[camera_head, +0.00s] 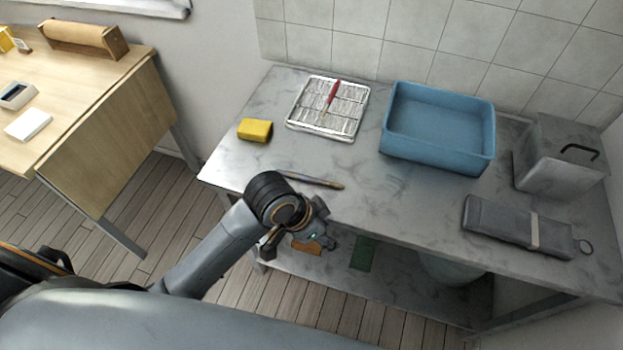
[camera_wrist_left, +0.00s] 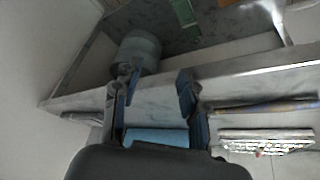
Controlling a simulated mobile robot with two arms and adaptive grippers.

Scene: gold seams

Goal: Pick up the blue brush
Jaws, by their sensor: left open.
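A slim brush (camera_head: 312,180) with a bluish-grey handle and a brownish end lies flat near the front edge of the grey stone-topped table (camera_head: 375,205). It also shows at the right of the left wrist view (camera_wrist_left: 265,107). My left gripper (camera_head: 318,238) is at the table's front edge, to the front of the brush and apart from it. In the left wrist view its two fingers (camera_wrist_left: 158,82) are spread with nothing between them. A second, red brush (camera_head: 331,95) lies on a white slatted rack (camera_head: 296,118). My right gripper is not in view.
A yellow sponge (camera_head: 255,130) sits at the table's left. A blue basin (camera_head: 437,155) stands at the back, with a metal box (camera_head: 555,170) and grey roll case (camera_head: 510,226) at right. A lower shelf (camera_head: 390,283) holds a green item (camera_head: 363,253). A wooden desk (camera_head: 100,130) stands left.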

